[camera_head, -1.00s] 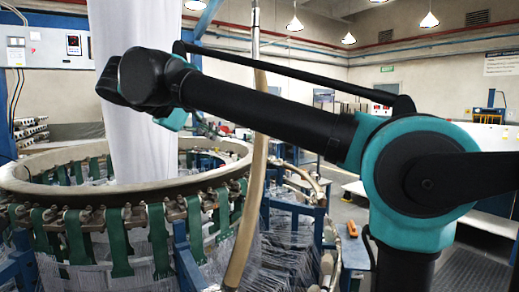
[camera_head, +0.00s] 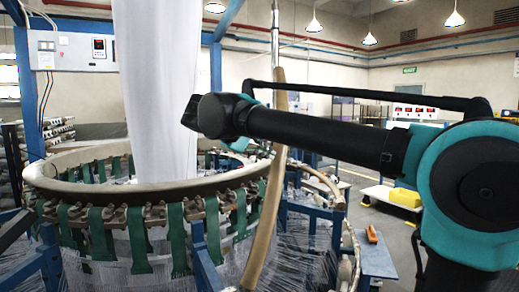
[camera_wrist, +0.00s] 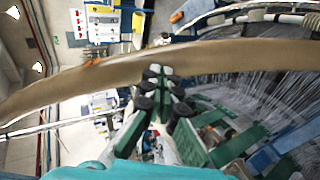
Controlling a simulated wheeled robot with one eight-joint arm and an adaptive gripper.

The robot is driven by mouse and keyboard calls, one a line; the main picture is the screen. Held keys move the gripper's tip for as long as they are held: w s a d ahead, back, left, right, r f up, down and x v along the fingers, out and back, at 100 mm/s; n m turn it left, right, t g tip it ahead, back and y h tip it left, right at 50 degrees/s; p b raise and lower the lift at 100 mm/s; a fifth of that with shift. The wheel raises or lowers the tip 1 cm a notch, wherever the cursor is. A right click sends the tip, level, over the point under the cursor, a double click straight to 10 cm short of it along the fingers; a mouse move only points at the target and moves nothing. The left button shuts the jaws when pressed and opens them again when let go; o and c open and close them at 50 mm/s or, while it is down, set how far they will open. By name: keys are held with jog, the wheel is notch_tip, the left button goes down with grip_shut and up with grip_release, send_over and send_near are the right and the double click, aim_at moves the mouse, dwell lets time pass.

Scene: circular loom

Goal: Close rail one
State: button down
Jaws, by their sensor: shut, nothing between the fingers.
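A tan curved rail (camera_head: 266,205) stands upright at the front right of the loom ring in the head view. It looks like the brown bar (camera_wrist: 60,90) that crosses the wrist view from left to upper right; I cannot tell whether it is rail one. My gripper (camera_wrist: 161,71) is shut and empty, its fingertips close to this bar in the wrist view. I cannot tell whether they touch it. In the head view the fingers are not clearly visible; my wrist is left of the rail, above the ring's right side.
The round loom ring (camera_head: 125,197) carries green straps (camera_head: 139,245) and fine threads below. White fabric (camera_head: 155,90) rises from its middle. Blue frame posts (camera_head: 206,255) stand around it. A blue side table (camera_head: 378,262) holds an orange tool (camera_head: 372,235). Floor shows at the right.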

jog(key=shift+w+d+f, duration=0.1)
jog(key=shift+w+d, duration=0.05)
jog(key=shift+d, duration=0.05)
dwell(0.3)
jog(key=shift+w+d+f, duration=0.15)
jog(key=shift+w+d, duration=0.15)
jog(key=shift+d, duration=0.2)
jog(key=w+d+f+m+g+y, duration=0.1)
jog(key=w+d+f+g+y, duration=0.25)
jog(key=w+d+f, duration=0.55)
jog(key=w+d+f+g+y, duration=0.3)
jog(key=w+d+f+y, duration=0.15)
jog(key=d+f, duration=0.75)
notch_tip(320, 180, down, 15)
jog(key=w+d+g+y, duration=0.1)
jog(key=w+y, duration=0.1)
jog(key=shift+w+d+r+g, duration=0.2)
jog(key=shift+d+g, duration=0.1)
jog(key=shift+g, duration=0.05)
jog(key=shift+r, duration=0.1)
